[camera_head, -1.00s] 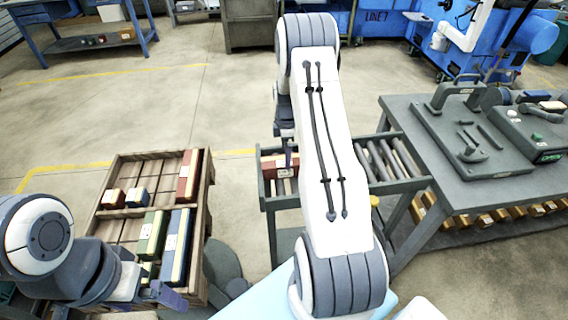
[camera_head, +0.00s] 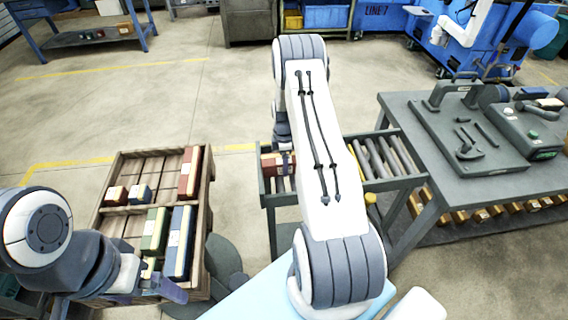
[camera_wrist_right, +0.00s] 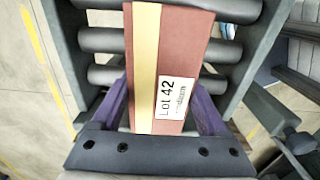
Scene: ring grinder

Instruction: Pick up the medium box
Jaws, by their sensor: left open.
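A dark red box (camera_wrist_right: 180,60) with a cream stripe and a "Lot 42" label lies on the roller conveyor (camera_head: 385,160); in the head view the box (camera_head: 270,166) is partly behind my right arm. The fingers of my right gripper (camera_wrist_right: 162,110) stand on both sides of it; I cannot tell whether they press on it. The wooden crate (camera_head: 112,172) at left holds boxes of several sizes: a mid-length green box (camera_head: 153,232), long blue (camera_head: 178,242) and red (camera_head: 189,173) ones, and small red (camera_head: 116,195) and blue (camera_head: 139,194) ones. My left gripper (camera_head: 170,290) is open beside the crate's near edge.
A grey workbench (camera_head: 460,190) with fixtures stands at right, with several yellow-brown boxes on its lower shelf. A dark round base (camera_head: 222,260) stands right of the crate. The floor behind the crate and conveyor is clear.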

